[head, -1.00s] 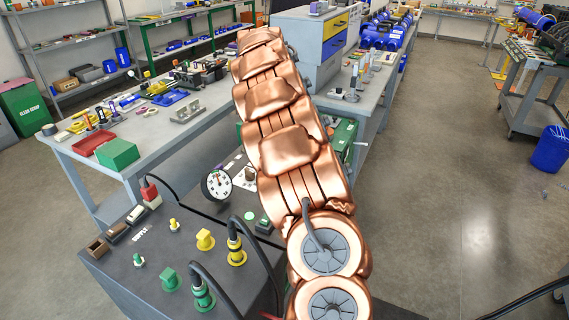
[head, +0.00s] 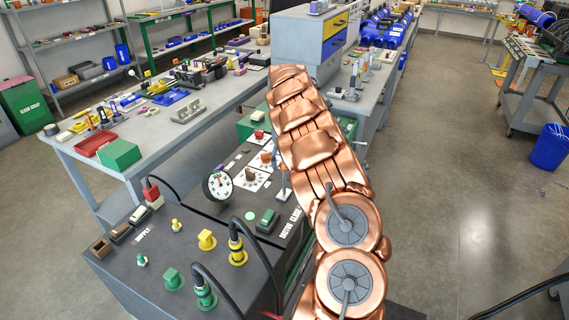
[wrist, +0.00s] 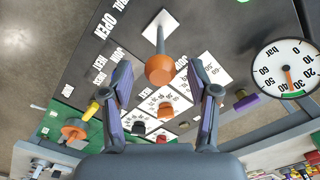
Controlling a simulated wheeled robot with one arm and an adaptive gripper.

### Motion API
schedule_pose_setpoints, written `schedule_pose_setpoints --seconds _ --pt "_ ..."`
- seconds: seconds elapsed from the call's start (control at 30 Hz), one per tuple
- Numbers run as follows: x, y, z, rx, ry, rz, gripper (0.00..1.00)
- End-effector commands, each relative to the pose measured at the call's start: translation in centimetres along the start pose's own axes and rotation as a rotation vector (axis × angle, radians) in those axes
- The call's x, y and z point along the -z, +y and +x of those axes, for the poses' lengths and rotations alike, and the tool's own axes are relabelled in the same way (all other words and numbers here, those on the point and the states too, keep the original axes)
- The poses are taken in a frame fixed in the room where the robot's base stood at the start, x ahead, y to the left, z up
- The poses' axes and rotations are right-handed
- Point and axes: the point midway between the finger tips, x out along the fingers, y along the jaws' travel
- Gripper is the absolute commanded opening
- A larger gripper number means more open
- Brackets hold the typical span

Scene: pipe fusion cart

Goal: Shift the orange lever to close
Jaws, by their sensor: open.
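The orange lever (wrist: 160,70) shows in the wrist view as an orange ball on a grey shaft, rising from a white plate on the dark panel. My gripper (wrist: 159,66) is open, with one finger on each side of the orange ball in the picture. I see gaps between the ball and both fingers, and cannot tell how deep the ball sits between them. The printed word OPEN (wrist: 106,25) is on the panel left of the lever. My copper arm hides my gripper in the head view.
A pressure gauge (wrist: 286,68) stands on the right in the wrist view and shows on the cart in the head view (head: 217,186). Another orange knob (wrist: 74,130) is at lower left. Dial plates and small knobs lie beyond my fingers. Black cables rise from the cart's front.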

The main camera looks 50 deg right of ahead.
Motion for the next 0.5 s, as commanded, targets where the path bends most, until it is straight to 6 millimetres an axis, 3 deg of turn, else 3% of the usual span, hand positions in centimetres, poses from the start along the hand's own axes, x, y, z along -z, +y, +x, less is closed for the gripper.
schedule_pose_setpoints --seconds 0.2,0.5 --pt "-0.1 0.0 1.7 0.002 -0.002 0.000 0.60" --pt "0.0 0.0 2.1 0.000 0.001 -0.001 0.60"
